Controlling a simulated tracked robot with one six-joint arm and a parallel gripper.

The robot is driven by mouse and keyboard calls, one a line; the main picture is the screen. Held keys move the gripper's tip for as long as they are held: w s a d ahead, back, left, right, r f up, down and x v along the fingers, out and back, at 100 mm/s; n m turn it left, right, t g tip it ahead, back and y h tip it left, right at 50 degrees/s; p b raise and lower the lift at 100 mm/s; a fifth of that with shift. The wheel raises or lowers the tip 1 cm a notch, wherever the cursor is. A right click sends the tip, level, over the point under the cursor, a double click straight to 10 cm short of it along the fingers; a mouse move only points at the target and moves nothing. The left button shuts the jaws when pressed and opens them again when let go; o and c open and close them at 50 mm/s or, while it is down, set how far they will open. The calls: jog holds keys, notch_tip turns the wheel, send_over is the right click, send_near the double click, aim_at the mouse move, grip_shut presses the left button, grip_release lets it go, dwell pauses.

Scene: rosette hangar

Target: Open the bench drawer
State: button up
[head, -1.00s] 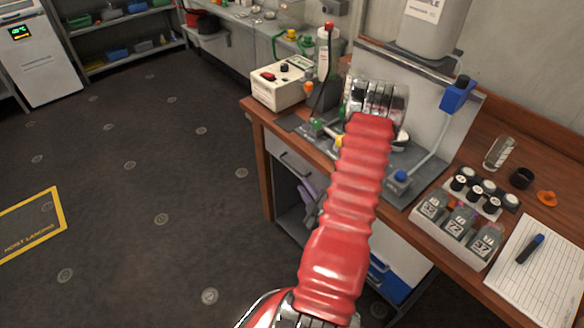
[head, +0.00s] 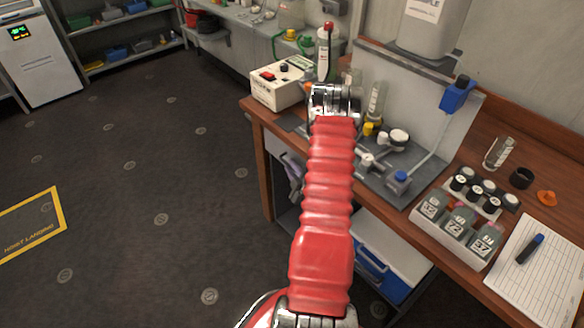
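The bench drawer (head: 270,144) is a grey front under the wooden bench top, left of my red arm. It looks shut, and its right part is hidden by the arm. A small purple-grey part (head: 292,172), which seems to be my gripper, shows at the left edge of the red arm, in front of the drawer's handle area. The handle is not clearly seen now. The fingers are too small and too covered to tell whether they are open, or whether they touch the handle.
The wooden bench (head: 400,222) carries a white instrument box (head: 278,88), a rack of labelled bottles (head: 455,236) and a notepad (head: 545,268). A blue and white cooler (head: 385,262) stands below. The dark floor (head: 150,190) to the left is clear.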

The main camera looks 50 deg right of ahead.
jog(key=shift+w+d, duration=0.1)
jog(key=shift+w, duration=0.1)
jog(key=shift+c, duration=0.7)
grip_shut()
